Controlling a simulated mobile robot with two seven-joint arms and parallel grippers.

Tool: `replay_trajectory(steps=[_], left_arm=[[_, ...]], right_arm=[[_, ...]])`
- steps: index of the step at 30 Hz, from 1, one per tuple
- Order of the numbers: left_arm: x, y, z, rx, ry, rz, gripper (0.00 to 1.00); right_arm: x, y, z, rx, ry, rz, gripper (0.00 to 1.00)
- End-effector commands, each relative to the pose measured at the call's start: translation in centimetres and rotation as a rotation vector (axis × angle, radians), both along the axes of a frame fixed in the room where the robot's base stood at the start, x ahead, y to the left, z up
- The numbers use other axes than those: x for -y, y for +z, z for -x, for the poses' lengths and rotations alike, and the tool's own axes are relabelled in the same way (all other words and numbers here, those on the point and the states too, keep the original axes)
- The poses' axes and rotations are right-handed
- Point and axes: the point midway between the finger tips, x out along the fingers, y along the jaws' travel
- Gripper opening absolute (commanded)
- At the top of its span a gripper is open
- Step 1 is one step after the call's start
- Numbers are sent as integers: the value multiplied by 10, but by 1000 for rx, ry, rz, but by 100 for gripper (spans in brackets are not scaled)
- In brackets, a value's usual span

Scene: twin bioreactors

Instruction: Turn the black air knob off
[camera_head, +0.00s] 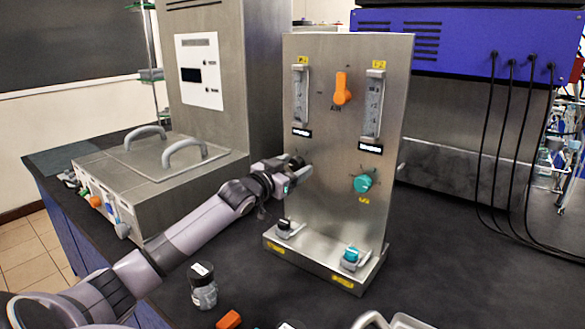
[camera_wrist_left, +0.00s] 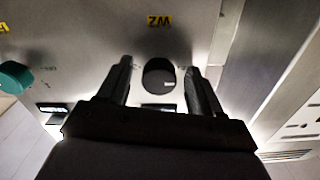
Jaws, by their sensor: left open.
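The black knob (camera_wrist_left: 159,76) is on the metal panel (camera_head: 330,130). In the left wrist view it sits between the two fingers of my left gripper (camera_wrist_left: 159,68), with a visible gap on both sides. A small white mark shows on its face. In the head view my left gripper (camera_head: 298,168) is at the left side of the panel front and largely covers this knob. The left gripper is open and holds nothing. My right gripper is not in view.
A teal knob (camera_head: 365,183) is right of my gripper, and an orange knob (camera_head: 342,88) is higher up. Small black (camera_head: 284,226) and teal (camera_head: 351,255) knobs are on the panel's base. A handled metal box (camera_head: 150,170) stands left, near my arm. A small jar (camera_head: 203,287) stands in front.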

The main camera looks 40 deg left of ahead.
Motion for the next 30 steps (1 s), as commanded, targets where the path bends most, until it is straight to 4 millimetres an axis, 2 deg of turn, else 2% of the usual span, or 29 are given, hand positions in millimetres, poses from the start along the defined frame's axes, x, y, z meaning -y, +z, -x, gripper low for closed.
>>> replay_trajectory(steps=[8,21,30], left_arm=[[2,-2,14,0,-2,-1,65],[7,-2,61,-1,-1,0,65],[8,0,71,-1,1,0,65]], right_arm=[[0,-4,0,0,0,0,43],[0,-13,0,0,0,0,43],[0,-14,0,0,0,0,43]])
